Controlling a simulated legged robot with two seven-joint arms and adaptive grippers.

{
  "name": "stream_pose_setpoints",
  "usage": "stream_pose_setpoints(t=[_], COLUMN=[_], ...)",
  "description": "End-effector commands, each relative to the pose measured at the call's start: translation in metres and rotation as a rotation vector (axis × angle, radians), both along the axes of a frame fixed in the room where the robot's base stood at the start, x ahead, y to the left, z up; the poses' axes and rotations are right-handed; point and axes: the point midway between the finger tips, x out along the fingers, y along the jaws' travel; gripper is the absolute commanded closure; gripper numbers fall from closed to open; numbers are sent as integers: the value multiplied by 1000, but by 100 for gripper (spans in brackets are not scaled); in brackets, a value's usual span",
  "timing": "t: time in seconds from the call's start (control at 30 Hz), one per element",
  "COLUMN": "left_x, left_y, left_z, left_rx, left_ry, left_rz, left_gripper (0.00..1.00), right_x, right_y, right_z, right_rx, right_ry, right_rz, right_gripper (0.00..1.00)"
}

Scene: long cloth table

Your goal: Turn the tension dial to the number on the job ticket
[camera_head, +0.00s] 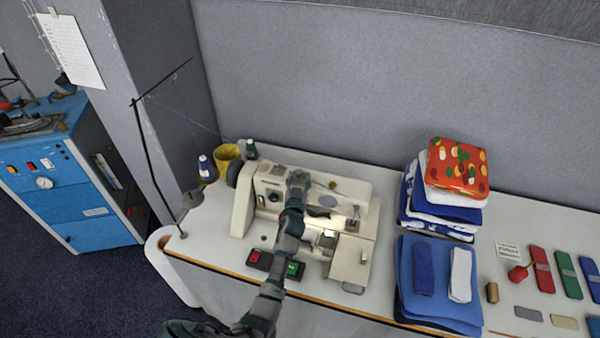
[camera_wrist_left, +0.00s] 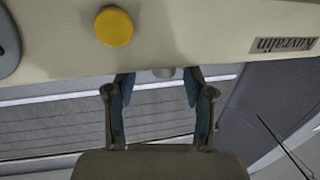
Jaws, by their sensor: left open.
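The cream sewing machine (camera_head: 243,211) stands on the table. A dark round knob (camera_head: 274,197) shows on its left part; I cannot read any numbers on it. My left gripper (camera_head: 298,178) is over the machine's body, its arm hiding part of the front. In the left wrist view the gripper (camera_wrist_left: 158,86) is open, with a small grey rounded part (camera_wrist_left: 165,73) of the machine between or just beyond its fingertips; contact cannot be told. A small white card (camera_head: 508,251) with unreadable writing lies on the table at right. My right gripper is out of view.
A red and green switch box (camera_head: 273,265) sits in front of the machine. Folded cloth stacks (camera_head: 409,285) stand to its right. A thread stand (camera_head: 147,150), a yellow cup (camera_head: 227,158) and a bottle (camera_head: 206,168) are at left. A yellow round button (camera_wrist_left: 114,26) is near the gripper.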

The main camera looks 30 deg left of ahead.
Motion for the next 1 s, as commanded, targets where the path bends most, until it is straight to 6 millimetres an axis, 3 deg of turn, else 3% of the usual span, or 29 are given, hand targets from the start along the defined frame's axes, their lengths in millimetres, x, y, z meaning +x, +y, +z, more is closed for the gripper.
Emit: stream_pose_setpoints(t=[0.2,0.57,0.77,1.0], left_x=[24,28,28,29], left_y=[13,14,13,13], left_z=[0,0,0,2], left_rx=[-1,-1,1,4], left_ry=[0,0,0,1], left_rz=[1,0,0,-21], left_gripper=[47,47,97,100], right_x=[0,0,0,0], right_y=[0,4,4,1], right_z=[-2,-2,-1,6], right_rx=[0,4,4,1], right_ry=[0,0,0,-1], right_rz=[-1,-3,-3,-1], right_gripper=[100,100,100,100])
